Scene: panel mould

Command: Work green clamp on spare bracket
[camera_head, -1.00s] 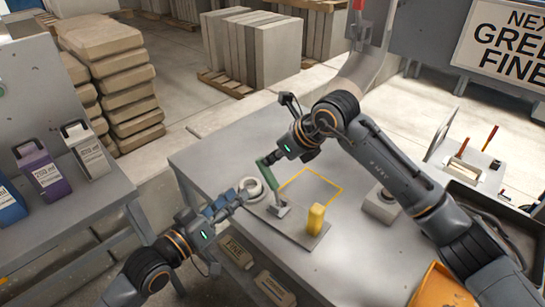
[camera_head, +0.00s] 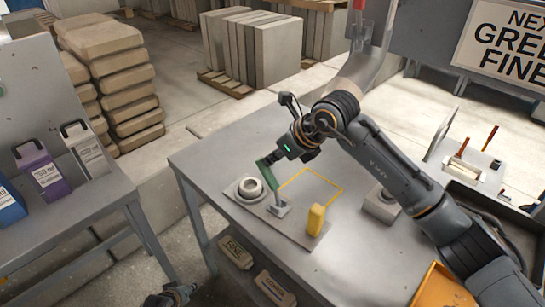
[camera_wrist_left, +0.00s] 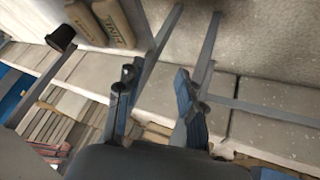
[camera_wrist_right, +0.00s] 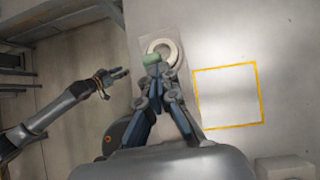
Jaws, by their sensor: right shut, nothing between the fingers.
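The green clamp (camera_head: 266,176) stands on a flat grey plate (camera_head: 298,229) on the table, its green lever tilted up to the left from a metal foot. A pale ring-shaped part (camera_head: 250,188) lies on the plate beside it. Which part is the spare bracket I cannot tell. My right gripper (camera_head: 268,161) is shut and empty at the lever's upper end. In the right wrist view its fingertips (camera_wrist_right: 153,70) are beside the green end; contact is unclear. My left gripper (camera_head: 187,291) is low at the bottom edge, off the table; the left wrist view shows its fingers (camera_wrist_left: 155,92) apart and empty.
A yellow block (camera_head: 316,219) stands on the plate's right end. A yellow outlined square (camera_head: 325,177) on the table is empty. A grey block (camera_head: 381,205) sits to its right, near my right arm. Bags (camera_head: 236,252) lie on the shelf below.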

